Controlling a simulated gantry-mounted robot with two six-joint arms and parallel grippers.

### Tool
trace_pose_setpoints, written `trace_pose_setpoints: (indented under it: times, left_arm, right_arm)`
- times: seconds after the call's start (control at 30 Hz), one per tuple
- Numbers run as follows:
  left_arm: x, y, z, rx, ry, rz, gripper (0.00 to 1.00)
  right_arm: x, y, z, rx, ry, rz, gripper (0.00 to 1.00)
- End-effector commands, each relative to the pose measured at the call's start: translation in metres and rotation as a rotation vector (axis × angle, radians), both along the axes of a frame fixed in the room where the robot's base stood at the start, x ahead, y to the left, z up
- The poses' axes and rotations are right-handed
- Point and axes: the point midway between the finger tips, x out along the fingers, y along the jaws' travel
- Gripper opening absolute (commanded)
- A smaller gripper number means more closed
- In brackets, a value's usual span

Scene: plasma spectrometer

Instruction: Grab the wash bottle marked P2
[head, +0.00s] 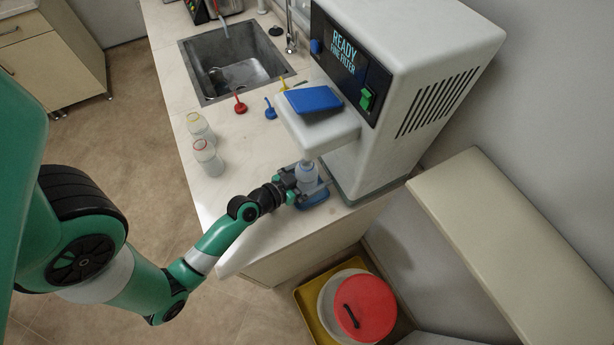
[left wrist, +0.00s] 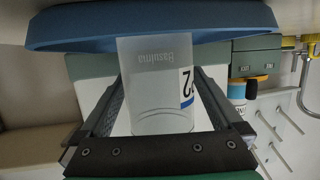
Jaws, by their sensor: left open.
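A translucent white bottle (head: 307,174) stands on a blue round base (head: 318,199) under the overhang of the machine. In the left wrist view the bottle (left wrist: 152,90) appears upside down, its label partly visible with a "2"; the rest of the mark is cut off. My left gripper (head: 302,184) is at the bottle, with its fingers on either side of it. In the left wrist view the jaws (left wrist: 160,82) are open, with gaps between the bottle and both fingers. My right gripper is not in view.
Two more bottles (head: 199,127) (head: 208,158) stand at the counter's left. Red (head: 240,104) and blue (head: 270,109) tops lie near the sink (head: 232,62). The machine (head: 405,70) reads "READY" and bounds the right. A red-lidded bin (head: 364,307) stands on the floor.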

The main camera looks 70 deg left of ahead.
Motion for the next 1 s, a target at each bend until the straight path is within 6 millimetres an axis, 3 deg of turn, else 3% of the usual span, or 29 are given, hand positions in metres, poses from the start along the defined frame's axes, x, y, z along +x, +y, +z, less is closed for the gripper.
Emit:
trace_pose_setpoints:
  times: [0.27,0.8,1.0]
  left_arm:
    - [0.0053,0.0021,-0.0023,-0.001,0.000,0.001,1.00]
    - [0.0049,0.0019,-0.0022,0.000,0.001,0.001,0.03]
    - [0.0052,0.0022,-0.0014,0.001,-0.001,0.001,0.00]
  right_arm:
    - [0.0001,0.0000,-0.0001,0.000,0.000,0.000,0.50]
    - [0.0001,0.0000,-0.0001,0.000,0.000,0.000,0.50]
    - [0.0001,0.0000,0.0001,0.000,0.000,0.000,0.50]
